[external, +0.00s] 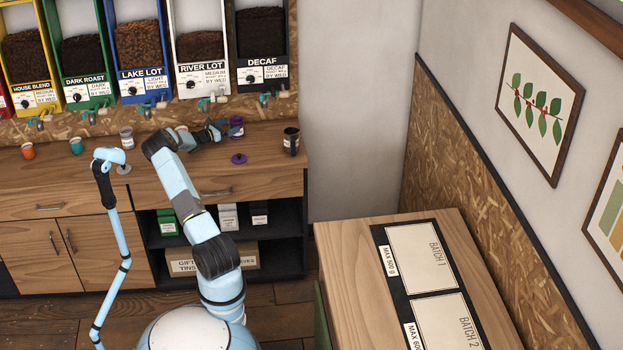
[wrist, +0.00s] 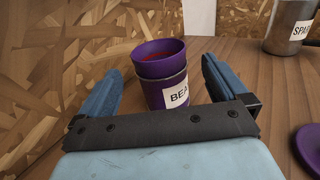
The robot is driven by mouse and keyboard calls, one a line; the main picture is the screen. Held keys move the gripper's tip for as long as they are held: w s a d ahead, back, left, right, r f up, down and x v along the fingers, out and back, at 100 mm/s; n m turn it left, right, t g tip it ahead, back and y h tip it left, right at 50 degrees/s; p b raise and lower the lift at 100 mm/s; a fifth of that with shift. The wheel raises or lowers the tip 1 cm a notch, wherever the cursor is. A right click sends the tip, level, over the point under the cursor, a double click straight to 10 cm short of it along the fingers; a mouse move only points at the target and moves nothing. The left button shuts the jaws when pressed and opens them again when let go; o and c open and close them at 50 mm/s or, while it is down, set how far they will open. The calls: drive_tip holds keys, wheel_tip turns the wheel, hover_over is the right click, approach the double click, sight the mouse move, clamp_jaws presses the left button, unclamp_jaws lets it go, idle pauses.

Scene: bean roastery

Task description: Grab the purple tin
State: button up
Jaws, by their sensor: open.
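The purple tin (wrist: 160,72) stands upright on the wooden counter in the wrist view, with a dark band and a white label that reads "BEA", partly hidden by my gripper's crossbar. Its top is open and something red shows inside. In the external view the purple tin (external: 236,126) is small, near the right end of the counter. My gripper (wrist: 163,84) is open, with one blue finger on each side of the tin and gaps showing between them. In the external view my gripper (external: 216,130) is at the tin's left.
A purple lid (external: 239,158) lies on the counter in front of the tin. A dark metal cup (external: 291,141) labelled "SPA" stands to the right. A white cup (external: 127,138), a teal cup (external: 76,146) and an orange cup (external: 28,151) stand left. The chipboard wall is close behind.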

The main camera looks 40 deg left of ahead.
sight(245, 125)
drive_tip(key=shift+w+d, duration=0.2)
drive_tip(key=shift+w, duration=0.9)
drive_tip(key=shift+w+d, duration=0.25)
drive_tip(key=shift+w, duration=0.9)
drive_tip(key=shift+w+d, duration=0.2)
drive_tip(key=shift+w, duration=0.9)
drive_tip(key=shift+c, duration=0.4)
drive_tip(key=c, duration=1)
drive_tip(key=shift+r, duration=0.1)
